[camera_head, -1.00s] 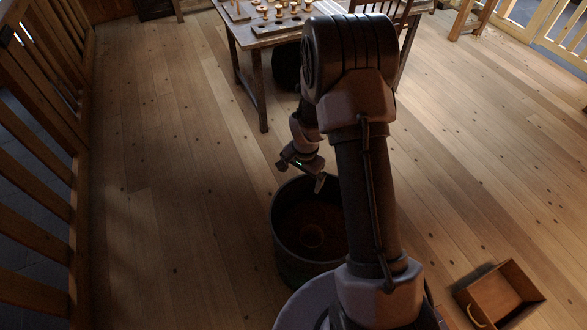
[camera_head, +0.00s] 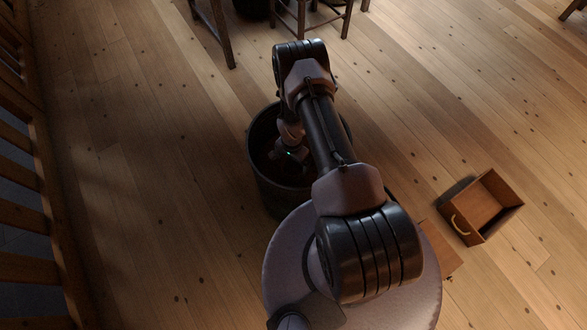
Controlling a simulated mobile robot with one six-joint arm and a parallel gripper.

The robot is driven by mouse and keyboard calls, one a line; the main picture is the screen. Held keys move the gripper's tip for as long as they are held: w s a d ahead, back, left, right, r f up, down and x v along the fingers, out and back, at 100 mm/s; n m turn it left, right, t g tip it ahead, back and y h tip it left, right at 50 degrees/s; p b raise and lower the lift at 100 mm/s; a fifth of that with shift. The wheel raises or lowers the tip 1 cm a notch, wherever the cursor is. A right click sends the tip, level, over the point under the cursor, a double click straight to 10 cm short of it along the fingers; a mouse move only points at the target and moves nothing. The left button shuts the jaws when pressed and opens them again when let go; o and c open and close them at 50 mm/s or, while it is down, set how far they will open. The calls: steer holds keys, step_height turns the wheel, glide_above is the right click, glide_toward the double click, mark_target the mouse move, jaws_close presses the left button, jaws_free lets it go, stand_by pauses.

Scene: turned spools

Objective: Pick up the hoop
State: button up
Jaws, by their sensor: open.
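The dark round tub (camera_head: 268,188) stands on the floor in front of my base. My gripper (camera_head: 288,164) is down inside the tub's mouth, below its rim. It is open, but its fingertips are dark and hard to make out. I cannot make out the hoop now. The inside of the tub is in shadow and partly covered by my arm, so I cannot tell whether anything lies between the jaws.
An open wooden drawer (camera_head: 485,208) with a yellow handle lies on the floor at the right. A flat brown panel (camera_head: 438,247) lies beside my base. Chair legs (camera_head: 301,20) and a table leg stand at the back. A railing (camera_head: 45,190) runs along the left. The floor between is clear.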

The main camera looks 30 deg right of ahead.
steer(key=f, duration=0.1)
steer(key=f+b, duration=0.2)
steer(key=f, duration=0.1)
steer(key=shift+d+f, duration=0.1)
steer(key=shift+d, duration=0.15)
steer(key=shift+c, duration=0.9)
steer(key=c, duration=1)
